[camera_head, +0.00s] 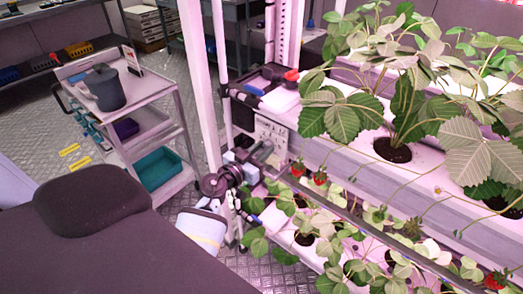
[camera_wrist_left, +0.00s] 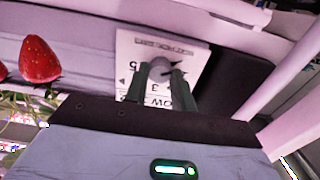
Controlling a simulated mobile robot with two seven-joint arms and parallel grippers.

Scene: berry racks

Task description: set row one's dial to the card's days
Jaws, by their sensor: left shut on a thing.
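My left gripper (camera_head: 262,154) is at the end of the berry rack, in front of a white dial plate (camera_head: 271,130). In the left wrist view the plate (camera_wrist_left: 132,47) carries printed digits, of which a 5 and a 3 show, and part of a word. The round grey dial knob (camera_wrist_left: 159,67) sits between the fingertips of my left gripper (camera_wrist_left: 160,75), which is shut on it. A dark pointer shows at the knob's right side; its exact setting is unclear. I cannot make out the card's days. My right gripper is not in view.
Strawberry plants fill the rack's white upper trough (camera_head: 350,143) and the lower one. Red berries (camera_head: 320,178) hang close to the gripper; one (camera_wrist_left: 39,60) shows large in the wrist view. A cart (camera_head: 150,116) with a grey pot (camera_head: 106,90) and teal bin (camera_head: 157,168) stands left.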

